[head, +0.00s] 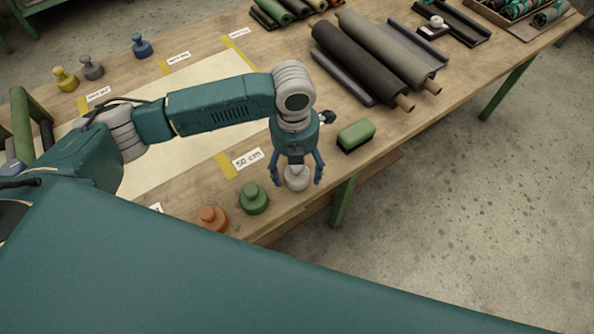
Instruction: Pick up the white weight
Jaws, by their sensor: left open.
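The white weight (297,180) stands near the front edge of the wooden table, to the right of the green weight. My left gripper (297,182) is open above it, pointing down. Its two blue fingers lie on either side of the weight in this view, with gaps between. The upper part of the weight is hidden by the gripper. I cannot tell how far the fingertips reach down around it. My right gripper does not show.
A green weight (254,199) and an orange weight (211,218) stand to the left along the front edge. A green block (356,135) lies to the right. Dark and grey rolls (360,60) lie further back. Yellow, grey and blue weights (141,46) stand at the far side.

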